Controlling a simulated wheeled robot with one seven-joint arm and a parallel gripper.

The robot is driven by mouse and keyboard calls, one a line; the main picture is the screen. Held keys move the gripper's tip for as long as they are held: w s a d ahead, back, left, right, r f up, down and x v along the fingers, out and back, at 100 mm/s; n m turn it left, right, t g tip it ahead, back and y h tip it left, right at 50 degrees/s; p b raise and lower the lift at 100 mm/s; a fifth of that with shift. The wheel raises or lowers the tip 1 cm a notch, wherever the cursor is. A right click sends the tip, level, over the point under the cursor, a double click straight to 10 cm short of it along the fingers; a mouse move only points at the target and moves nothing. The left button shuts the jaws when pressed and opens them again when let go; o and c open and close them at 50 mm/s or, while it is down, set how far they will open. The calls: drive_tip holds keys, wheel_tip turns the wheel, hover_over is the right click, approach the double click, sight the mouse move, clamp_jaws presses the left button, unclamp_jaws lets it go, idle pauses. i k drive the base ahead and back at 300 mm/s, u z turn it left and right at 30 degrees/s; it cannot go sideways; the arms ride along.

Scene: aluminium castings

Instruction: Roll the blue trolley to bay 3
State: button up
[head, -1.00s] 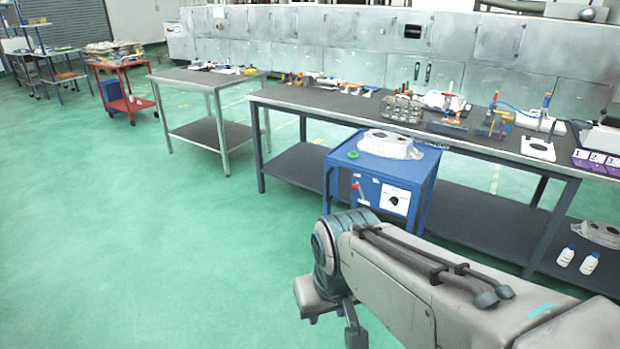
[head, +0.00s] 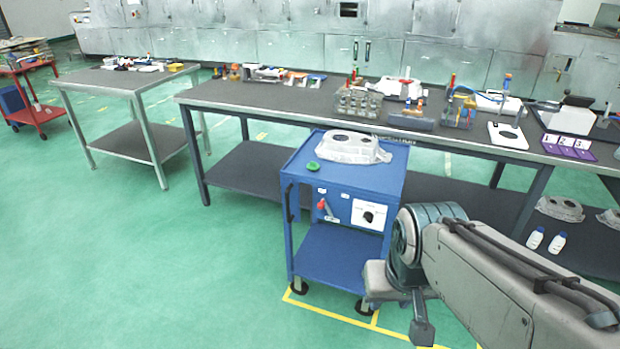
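The blue trolley (head: 342,257) stands on its castors in front of the long bench. A grey casting (head: 348,148) and a small green round thing (head: 313,166) are on its top. Its front has a red handle-like part (head: 325,210) and a white panel with a black dial (head: 368,215). My arm comes in from the lower right, and its end (head: 400,300) is in front of the trolley's right front corner in the picture. I cannot tell whether they touch. No bay number is readable on the floor.
Yellow floor lines (head: 330,313) run under and in front of the trolley. The long bench (head: 250,98) is close behind it. A smaller table (head: 110,80) and a red trolley (head: 38,116) stand to the left. Green floor at the left front is clear.

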sight(336, 257)
drive_tip(key=u, duration=0.3)
drive_tip(key=i, duration=1)
drive_tip(key=u, duration=0.65)
